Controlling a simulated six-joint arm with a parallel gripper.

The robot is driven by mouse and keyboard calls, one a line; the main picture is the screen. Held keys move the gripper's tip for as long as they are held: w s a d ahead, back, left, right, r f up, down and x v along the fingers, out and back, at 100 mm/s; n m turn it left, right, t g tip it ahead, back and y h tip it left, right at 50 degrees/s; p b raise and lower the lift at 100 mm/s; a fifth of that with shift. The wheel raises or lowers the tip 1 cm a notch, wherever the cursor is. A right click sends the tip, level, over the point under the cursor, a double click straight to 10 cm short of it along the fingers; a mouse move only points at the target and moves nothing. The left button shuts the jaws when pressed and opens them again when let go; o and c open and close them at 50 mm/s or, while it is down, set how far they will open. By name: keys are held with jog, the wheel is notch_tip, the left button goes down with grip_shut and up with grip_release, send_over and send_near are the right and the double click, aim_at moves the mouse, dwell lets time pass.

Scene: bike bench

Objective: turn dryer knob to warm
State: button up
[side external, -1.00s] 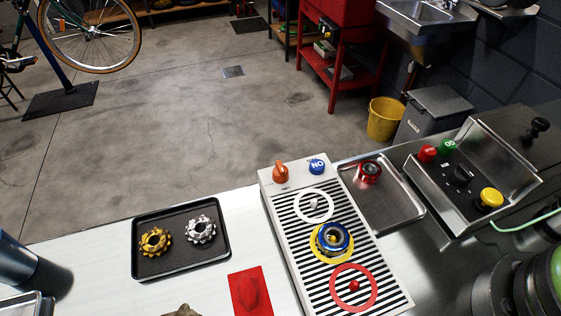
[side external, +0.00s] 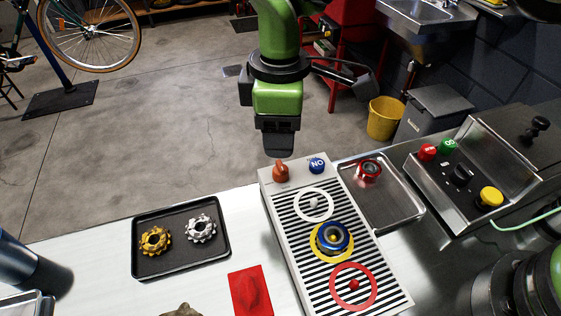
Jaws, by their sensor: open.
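The dryer (side external: 387,297) is a pale box with a black-striped top on the bench. Its orange-brown knob (side external: 281,172) stands at the far left corner, beside a blue button (side external: 317,165). The knob's setting marks are too small to read. My gripper (side external: 279,152) points down just above and behind the knob, apart from it as far as I can see. It is open and empty; its fingers overlap from this side, so the gap between them is hidden.
On the dryer are white, yellow and red rings; a blue part (side external: 332,238) sits in the yellow one. A metal tray (side external: 407,213) with a red part lies right. A black tray (side external: 183,268) with two cogs lies left. A steel control box (side external: 462,205) stands at right.

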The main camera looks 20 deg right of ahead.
aim_at(281, 165)
notch_tip(281, 165, down, 8)
jog(key=shift+f, duration=0.15)
dwell(0.3)
jog(key=c, duration=0.9)
